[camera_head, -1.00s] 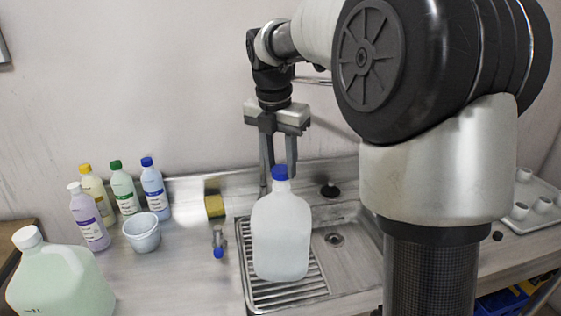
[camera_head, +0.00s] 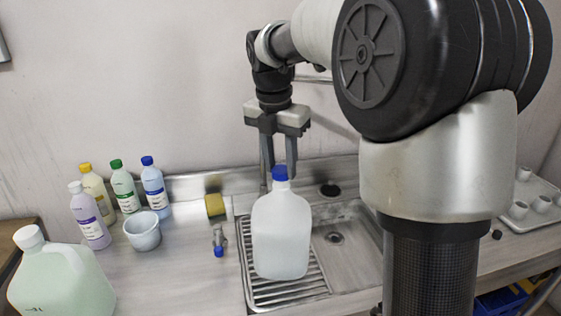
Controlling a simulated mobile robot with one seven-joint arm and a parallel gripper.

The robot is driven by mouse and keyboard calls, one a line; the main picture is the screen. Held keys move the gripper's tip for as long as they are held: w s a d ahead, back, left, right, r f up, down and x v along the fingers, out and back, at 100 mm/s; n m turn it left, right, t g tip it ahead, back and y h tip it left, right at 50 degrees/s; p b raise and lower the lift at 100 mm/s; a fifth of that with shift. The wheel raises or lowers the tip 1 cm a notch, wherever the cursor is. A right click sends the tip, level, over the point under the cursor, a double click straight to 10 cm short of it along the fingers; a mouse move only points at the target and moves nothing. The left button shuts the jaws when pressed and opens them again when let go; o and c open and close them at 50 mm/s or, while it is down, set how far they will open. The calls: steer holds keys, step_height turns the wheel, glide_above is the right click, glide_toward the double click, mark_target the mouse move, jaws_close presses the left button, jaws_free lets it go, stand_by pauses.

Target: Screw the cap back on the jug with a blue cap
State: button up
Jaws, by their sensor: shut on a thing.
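A translucent white jug (camera_head: 281,236) stands upright on the ribbed drainboard (camera_head: 254,292) of the sink. A blue cap (camera_head: 280,173) sits at the top of its neck. My gripper (camera_head: 279,173) points straight down, with one finger to each side of the cap, and is shut on it. The cap and the jug's shoulder overlap the fingertips, so the exact contact is hard to see. I cannot tell how tightly the cap sits on the neck.
A large pale green jug (camera_head: 62,277) with a white cap stands front left. Several small bottles (camera_head: 125,188) and a white cup (camera_head: 143,232) stand at left. A cup tray (camera_head: 535,212) lies right.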

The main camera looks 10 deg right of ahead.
steer(key=shift+f, duration=0.95)
stand_by(1.6)
steer(key=shift+r+m+p, duration=0.15)
steer(key=shift+m+p, duration=0.45)
steer(key=m+p, duration=0.1)
steer(key=m, duration=0.2)
steer(key=shift+g+p, duration=0.3)
steer(key=shift+f+m+h+p, duration=0.2)
steer(key=shift+m+h+p, duration=0.15)
steer(key=shift+m, duration=0.45)
steer(key=shift+m+g+p, duration=0.3)
steer(key=shift+m+p, duration=0.55)
steer(key=shift+m, duration=0.35)
steer(key=shift+w+f+m+g+p, duration=0.1)
steer(key=shift+m+g+p, duration=0.2)
steer(key=shift+m+p, duration=0.9)
